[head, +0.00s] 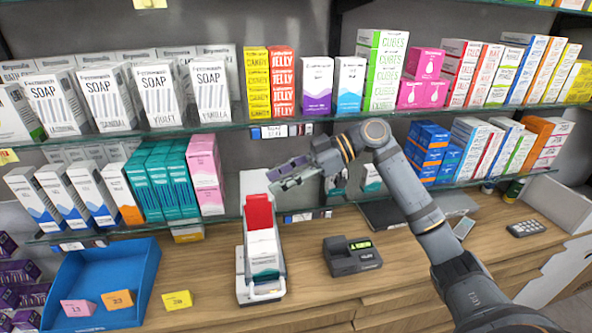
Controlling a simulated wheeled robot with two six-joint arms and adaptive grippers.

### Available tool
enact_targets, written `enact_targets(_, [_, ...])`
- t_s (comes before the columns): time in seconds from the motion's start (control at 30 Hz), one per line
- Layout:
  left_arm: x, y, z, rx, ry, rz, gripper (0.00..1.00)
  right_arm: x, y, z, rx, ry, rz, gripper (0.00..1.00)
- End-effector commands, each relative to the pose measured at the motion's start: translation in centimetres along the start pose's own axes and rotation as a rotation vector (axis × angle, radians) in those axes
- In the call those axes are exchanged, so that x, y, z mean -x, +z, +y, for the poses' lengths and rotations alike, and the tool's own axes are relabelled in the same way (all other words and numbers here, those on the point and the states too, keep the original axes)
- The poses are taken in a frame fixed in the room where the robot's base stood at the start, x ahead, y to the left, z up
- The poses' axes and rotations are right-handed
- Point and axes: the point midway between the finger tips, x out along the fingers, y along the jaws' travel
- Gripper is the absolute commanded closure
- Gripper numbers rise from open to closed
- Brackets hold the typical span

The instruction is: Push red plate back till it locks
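The red plate (259,213) stands tilted at the upper back end of a narrow white holder (243,262) on the wooden counter. White boxes (263,246) lie in the holder in front of the plate, with a teal-edged one at the lower front. My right gripper (272,181) is in the air above and slightly right of the red plate, apart from it in the picture. Its two fingers lie close together and point left; the gap between them is not clear. I see nothing held in it. My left gripper is not in view.
A dark card terminal (352,256) stands right of the holder. A blue tray (146,262) and small price cards (177,301) lie to the left. Glass shelves (120,142) full of boxes run behind. The counter front (310,309) is bare.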

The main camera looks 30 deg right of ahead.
Motion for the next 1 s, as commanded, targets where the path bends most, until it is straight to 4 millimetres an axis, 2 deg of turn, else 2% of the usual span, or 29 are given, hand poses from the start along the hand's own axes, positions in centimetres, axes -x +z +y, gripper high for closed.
enact_targets(0.1, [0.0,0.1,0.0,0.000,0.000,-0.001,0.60,2.9,0.1,0.1,-0.002,0.003,-0.006,0.64])
enact_targets(0.3, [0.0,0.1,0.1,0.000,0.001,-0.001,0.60,5.5,0.1,0.0,-0.002,0.000,-0.002,0.64])
enact_targets(1.0, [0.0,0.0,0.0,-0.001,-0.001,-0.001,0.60,5.8,0.0,0.0,0.000,-0.002,0.000,0.64])
